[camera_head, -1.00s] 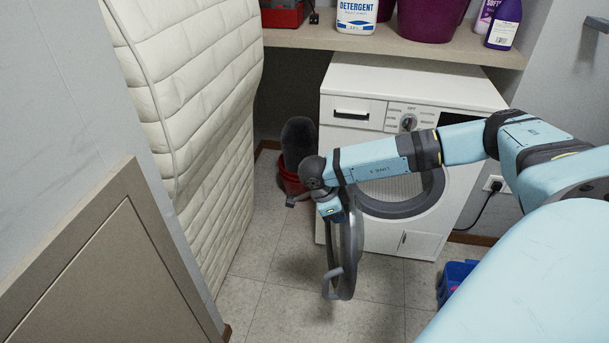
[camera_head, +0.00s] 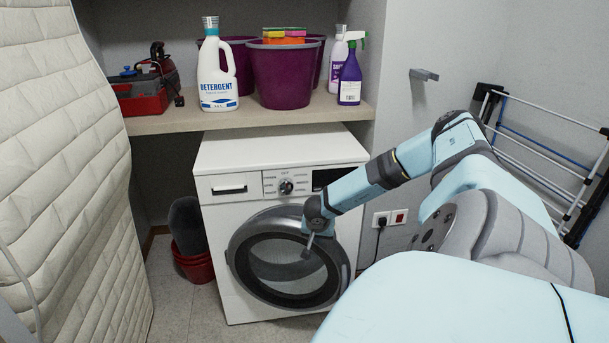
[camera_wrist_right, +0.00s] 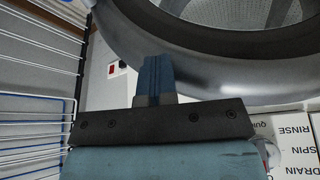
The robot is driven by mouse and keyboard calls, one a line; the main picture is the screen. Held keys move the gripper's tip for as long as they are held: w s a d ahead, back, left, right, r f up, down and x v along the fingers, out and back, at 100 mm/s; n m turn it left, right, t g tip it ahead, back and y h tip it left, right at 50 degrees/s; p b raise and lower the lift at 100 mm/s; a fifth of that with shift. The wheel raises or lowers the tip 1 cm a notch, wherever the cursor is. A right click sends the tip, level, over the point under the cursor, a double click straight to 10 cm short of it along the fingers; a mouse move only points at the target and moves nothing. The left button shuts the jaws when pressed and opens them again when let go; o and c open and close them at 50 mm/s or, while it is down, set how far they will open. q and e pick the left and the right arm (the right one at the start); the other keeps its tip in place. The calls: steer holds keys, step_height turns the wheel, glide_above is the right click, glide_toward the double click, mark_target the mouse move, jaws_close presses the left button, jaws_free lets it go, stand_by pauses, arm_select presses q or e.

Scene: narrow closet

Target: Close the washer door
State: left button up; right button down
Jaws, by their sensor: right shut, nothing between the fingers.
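The white washer (camera_head: 222,270) stands under the shelf. Its round door (camera_head: 240,262), with a grey rim and dark glass, lies over the front opening. It looks flush or nearly so; I cannot tell whether it is latched. My right gripper (camera_head: 307,250) is shut and empty in front of the upper right part of the door. In the right wrist view, the shut fingers (camera_wrist_right: 155,75) lie close to the door's rim (camera_wrist_right: 235,75); I cannot tell whether they touch it. My left gripper is not in view.
The shelf (camera_head: 155,124) above holds a detergent bottle (camera_head: 217,75), purple buckets (camera_head: 285,82), spray bottles and a red toolbox (camera_head: 142,97). A red bucket (camera_head: 195,265) stands left of the washer. A quilted mattress (camera_head: 70,180) bounds the left side; a drying rack (camera_head: 545,165) stands right.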

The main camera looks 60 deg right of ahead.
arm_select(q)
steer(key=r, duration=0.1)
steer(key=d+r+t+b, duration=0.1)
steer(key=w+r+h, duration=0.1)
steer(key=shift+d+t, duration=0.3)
arm_select(e)
steer(key=w+d+n, duration=0.1)
steer(key=w+d, duration=0.3)
steer(key=d, duration=0.8)
steer(key=shift+w, duration=0.2)
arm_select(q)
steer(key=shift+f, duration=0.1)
